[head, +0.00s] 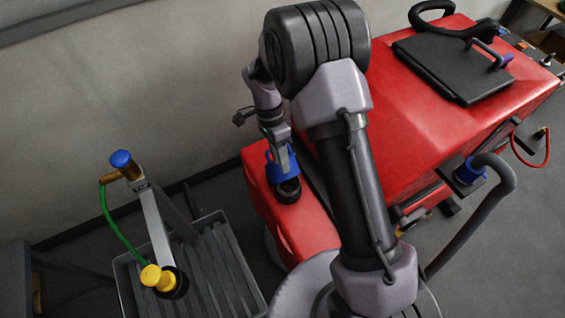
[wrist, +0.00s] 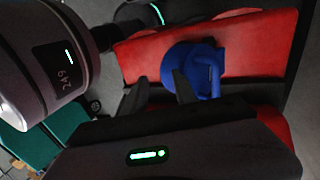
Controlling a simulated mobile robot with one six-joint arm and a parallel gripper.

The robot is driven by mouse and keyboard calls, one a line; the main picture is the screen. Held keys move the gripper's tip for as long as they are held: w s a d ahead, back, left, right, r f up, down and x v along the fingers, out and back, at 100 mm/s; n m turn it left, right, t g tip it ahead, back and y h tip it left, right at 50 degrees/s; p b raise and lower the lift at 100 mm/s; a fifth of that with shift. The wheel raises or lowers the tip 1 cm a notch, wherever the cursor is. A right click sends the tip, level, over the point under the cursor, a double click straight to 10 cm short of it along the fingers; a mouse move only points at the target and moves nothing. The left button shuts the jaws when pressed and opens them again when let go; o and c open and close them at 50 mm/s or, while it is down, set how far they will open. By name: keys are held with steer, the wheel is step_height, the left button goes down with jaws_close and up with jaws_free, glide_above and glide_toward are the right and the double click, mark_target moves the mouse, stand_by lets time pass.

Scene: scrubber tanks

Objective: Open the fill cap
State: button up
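A blue cap (head: 273,173) sits on the front end of the red machine (head: 300,222), partly hidden by my gripper. A dark round part (head: 288,191) lies directly at its lower side; I cannot tell whether it is a neck or part of the cap. In the wrist view the blue cap (wrist: 195,62) is a round piece with a raised loop at its right side. My gripper (wrist: 160,90) has its two dark fingers apart, with nothing seen between them. The right finger overlaps the cap's lower left edge in the picture; contact cannot be told.
A grey ribbed tray (head: 215,270) stands at left, with a post carrying a blue knob (head: 122,159), a yellow valve (head: 158,278) and a green hose (head: 114,222). A black lid (head: 452,68) lies on the machine's top. A grey hose (head: 490,205) hangs at right.

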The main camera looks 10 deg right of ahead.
steer(key=shift+s+d, duration=0.15)
steer(key=shift+s, duration=0.8)
steer(key=shift+w, duration=0.1)
steer(key=shift+c, duration=1.4)
steer(key=w+t+b, duration=0.1)
steer(key=b, duration=0.2)
steer(key=w+r+t+y+b, duration=0.1)
steer(key=b, duration=0.2)
steer(key=shift+t, duration=0.4)
jaws_close()
step_height(320, 180, up, 5)
steer(key=d+t+y+b, duration=0.2)
steer(key=t+b, duration=0.3)
steer(key=b, duration=0.2)
steer(key=b+x, duration=0.1)
steer(key=x, duration=0.2)
steer(key=b+x, duration=0.1)
steer(key=x, duration=0.2)
steer(key=w+b+x, duration=0.1)
steer(key=x, duration=0.2)
steer(key=shift+w+d+f, duration=0.1)
steer(key=shift+d, duration=0.05)
